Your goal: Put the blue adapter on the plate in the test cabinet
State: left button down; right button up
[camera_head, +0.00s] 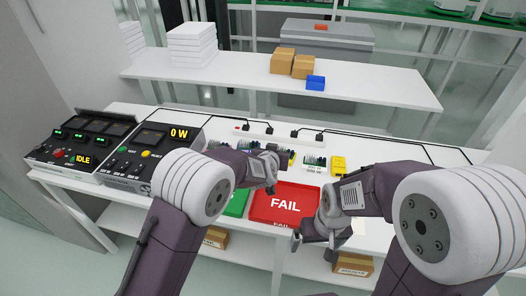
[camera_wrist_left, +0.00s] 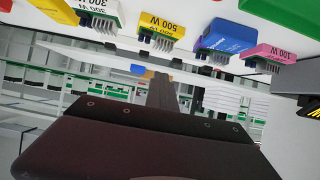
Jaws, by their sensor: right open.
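The blue adapter (camera_wrist_left: 226,36) shows in the left wrist view, on the white table between a yellow 500 W adapter (camera_wrist_left: 160,30) and a pink 100 W adapter (camera_wrist_left: 278,54). In the head view my left arm hides most of that row. My left gripper (camera_head: 270,187) hangs above the table by the red tray; its jaw gap is not clear. My right gripper (camera_head: 316,243) is open and empty at the tray's front right. Two black instrument cabinets stand at left, one reading IDLE (camera_head: 75,145), the other 0 W (camera_head: 150,150). I cannot make out a plate.
A red FAIL tray (camera_head: 262,210) and a partly hidden green tray (camera_head: 237,203) lie at the front. A white adapter (camera_head: 312,163) and a yellow one (camera_head: 338,165) stand behind. The back shelf (camera_head: 250,72) holds cartons (camera_head: 303,66) and a blue box (camera_head: 315,82).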

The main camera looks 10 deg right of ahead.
pick_arm(q)
jog(key=shift+s+d, duration=0.1)
jog(key=shift+d, duration=0.05)
jog(key=shift+c, duration=2.2)
grip_release()
jog(key=shift+r, duration=0.15)
